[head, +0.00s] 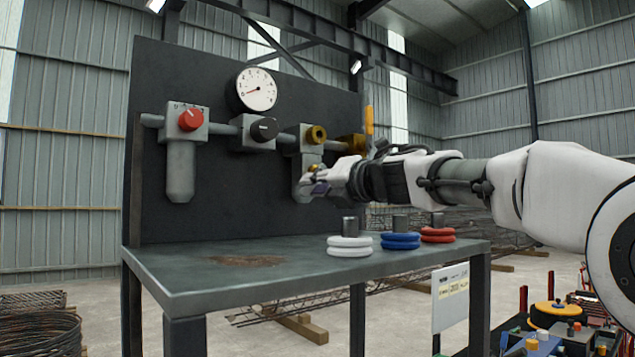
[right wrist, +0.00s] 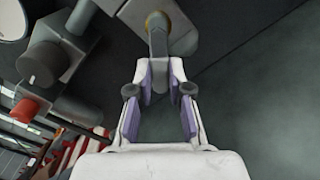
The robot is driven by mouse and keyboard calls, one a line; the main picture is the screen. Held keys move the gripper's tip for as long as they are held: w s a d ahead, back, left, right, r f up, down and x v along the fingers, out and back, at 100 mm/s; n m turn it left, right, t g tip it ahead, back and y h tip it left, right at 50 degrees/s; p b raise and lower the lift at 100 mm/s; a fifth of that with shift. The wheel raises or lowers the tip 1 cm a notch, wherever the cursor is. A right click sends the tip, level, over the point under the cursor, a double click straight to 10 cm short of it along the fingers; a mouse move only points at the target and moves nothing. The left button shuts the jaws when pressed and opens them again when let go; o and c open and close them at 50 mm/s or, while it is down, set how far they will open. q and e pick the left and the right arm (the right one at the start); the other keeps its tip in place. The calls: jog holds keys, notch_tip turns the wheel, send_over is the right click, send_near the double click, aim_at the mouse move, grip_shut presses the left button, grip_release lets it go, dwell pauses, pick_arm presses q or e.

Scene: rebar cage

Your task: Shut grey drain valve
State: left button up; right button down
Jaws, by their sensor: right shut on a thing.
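The grey drain valve shows in the right wrist view as a short grey handle (right wrist: 157,32) in front of a brass ring and a grey block. In the head view it sits low on the grey fitting (head: 304,144) at the right part of the panel pipe, mostly hidden by my gripper. My right gripper (head: 310,186) reaches in from the right. In the right wrist view its fingertips (right wrist: 161,66) are shut on the end of the handle, one on each side. My left gripper is not in view.
Below, white (head: 350,246), blue (head: 400,241) and red (head: 437,235) rings stand on the bench (head: 190,275). The bench's left side is clear.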

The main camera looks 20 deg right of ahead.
jog(key=shift+s+a+r+m+p, duration=0.15)
jog(key=shift+r+m+p, duration=0.35)
jog(key=shift+m+p, duration=1.1)
jog(key=shift+a+r+m+p, duration=0.25)
jog(key=shift+r+m+p, duration=0.3)
jog(key=shift+m+p, duration=1)
jog(key=shift+s+a+r+m+p, duration=0.15)
jog(key=shift+r+m+p, duration=0.35)
jog(key=shift+m+p, duration=1.1)
jog(key=c, duration=1.1)
grip_release()
jog(key=shift+w, duration=0.1)
jog(key=shift+f, duration=0.1)
